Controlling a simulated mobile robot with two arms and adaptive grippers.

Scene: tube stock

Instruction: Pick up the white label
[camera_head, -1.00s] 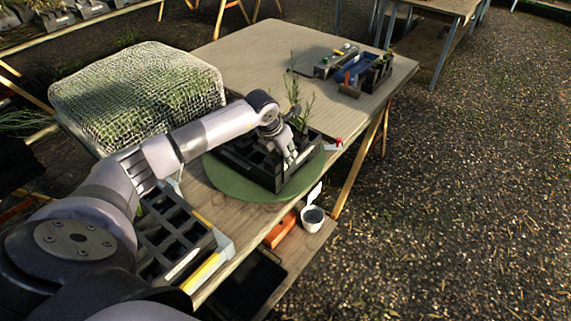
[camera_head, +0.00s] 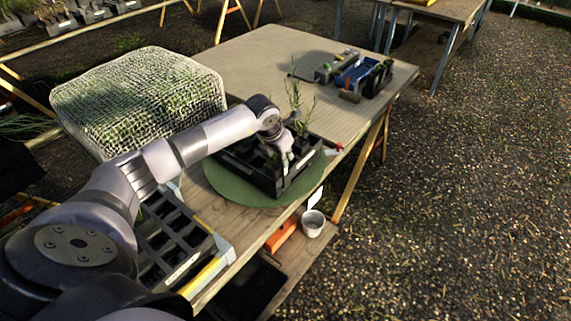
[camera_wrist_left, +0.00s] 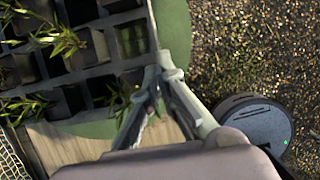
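A small white label (camera_head: 315,197) stands upright by the white pot (camera_head: 313,224), below the table's front edge in the head view. My left gripper (camera_head: 287,157) points down at the front side of a black cell tray (camera_head: 262,178) on a round green mat (camera_head: 222,187). In the left wrist view the two fingertips of my left gripper (camera_wrist_left: 160,68) come together beside the tray's edge (camera_wrist_left: 92,22). I see nothing clearly held between them. The white label cannot be made out in the wrist view. My right gripper is not in view.
Green plants (camera_head: 296,108) rise from the cell tray near my left wrist. A second black tray (camera_head: 172,240) stands at the table's near left. A mesh-covered block (camera_head: 135,100) is behind my arm. A blue box (camera_head: 356,73) and other items stand at the far right.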

